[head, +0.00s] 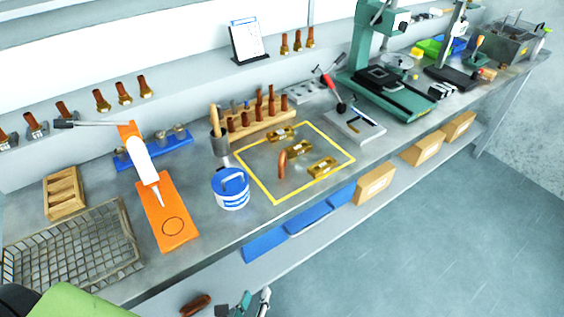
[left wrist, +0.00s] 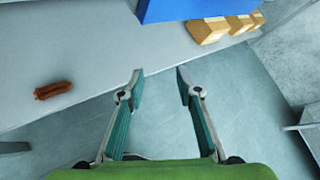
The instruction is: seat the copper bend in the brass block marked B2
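Three brass blocks, a far one (head: 280,134), a middle one (head: 299,150) and a near one (head: 322,167), lie inside a yellow outline on the bench. Their marks are too small to read, so I cannot tell which is B2. A curved copper bend (head: 282,164) is inside the outline, left of the near block; I cannot tell whether it touches a block. My left gripper (head: 243,303) is low in front of the bench, well away from the blocks. In the left wrist view it is open and empty (left wrist: 158,85). My right gripper is not in view.
A reddish-brown piece (head: 195,305) lies low, on the grey lower shelf; it also shows in the left wrist view (left wrist: 53,90). Blue bins (head: 265,244) and cardboard boxes (head: 375,185) sit under the bench. A blue-white tin (head: 231,190) stands left of the outline.

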